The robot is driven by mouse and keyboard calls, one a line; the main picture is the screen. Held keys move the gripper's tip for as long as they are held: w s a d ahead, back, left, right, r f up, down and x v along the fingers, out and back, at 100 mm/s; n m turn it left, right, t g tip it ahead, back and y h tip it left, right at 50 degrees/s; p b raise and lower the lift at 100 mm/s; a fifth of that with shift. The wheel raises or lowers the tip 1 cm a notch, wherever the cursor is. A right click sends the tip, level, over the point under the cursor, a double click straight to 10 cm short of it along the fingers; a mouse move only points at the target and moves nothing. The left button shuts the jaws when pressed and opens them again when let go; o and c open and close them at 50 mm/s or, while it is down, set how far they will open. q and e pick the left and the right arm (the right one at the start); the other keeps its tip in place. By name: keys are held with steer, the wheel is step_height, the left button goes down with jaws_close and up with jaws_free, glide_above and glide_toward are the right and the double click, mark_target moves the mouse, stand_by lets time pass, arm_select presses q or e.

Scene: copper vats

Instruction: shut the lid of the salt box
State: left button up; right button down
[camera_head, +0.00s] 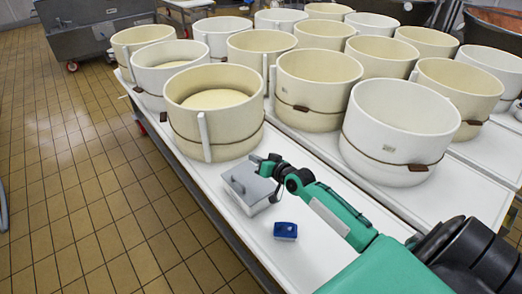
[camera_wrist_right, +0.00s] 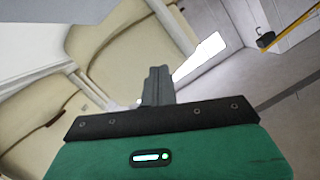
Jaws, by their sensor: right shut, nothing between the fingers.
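The salt box (camera_head: 262,207) is a small box with pale sides and a grey lid (camera_head: 241,184), on the white table in the head view. The lid lies over the top of the box and has a small raised part on it. I cannot tell whether it is fully down. My right gripper (camera_head: 259,160) is at the far edge of the box, just above or beside the lid; whether it touches is unclear. In the right wrist view its fingers (camera_wrist_right: 157,85) are together and empty, and the box does not show there. My left gripper is not in view.
A small blue block (camera_head: 285,230) lies on the white table (camera_head: 240,241) near the box. A large cream mould (camera_head: 216,112) stands close behind the gripper. Several more moulds, cream and white, fill the tables to the back and right. Tiled floor lies open at left.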

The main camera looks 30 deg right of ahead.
mark_target(242, 184)
steer(key=a+f+n+p, duration=0.1)
steer(key=a+f+n+h+p, duration=0.1)
steer(key=a+p, duration=0.1)
steer(key=a+f+n+p, duration=0.1)
steer(key=a+n, duration=0.1)
steer(key=shift+s+f, duration=0.2)
steer(key=shift+f, duration=0.05)
steer(key=shift+a+f+h, duration=0.25)
steer(key=shift+f+h, duration=0.05)
steer(key=shift+a+f+n+p, duration=0.35)
steer(key=shift+a+f+n, duration=0.05)
steer(key=shift+f+n, duration=0.3)
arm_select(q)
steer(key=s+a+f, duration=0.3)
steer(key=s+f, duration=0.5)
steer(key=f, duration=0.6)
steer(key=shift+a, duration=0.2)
arm_select(e)
steer(key=shift+a+f, duration=0.35)
steer(key=shift+f, duration=0.35)
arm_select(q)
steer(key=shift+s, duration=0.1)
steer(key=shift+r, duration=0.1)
arm_select(e)
steer(key=shift+r, duration=0.1)
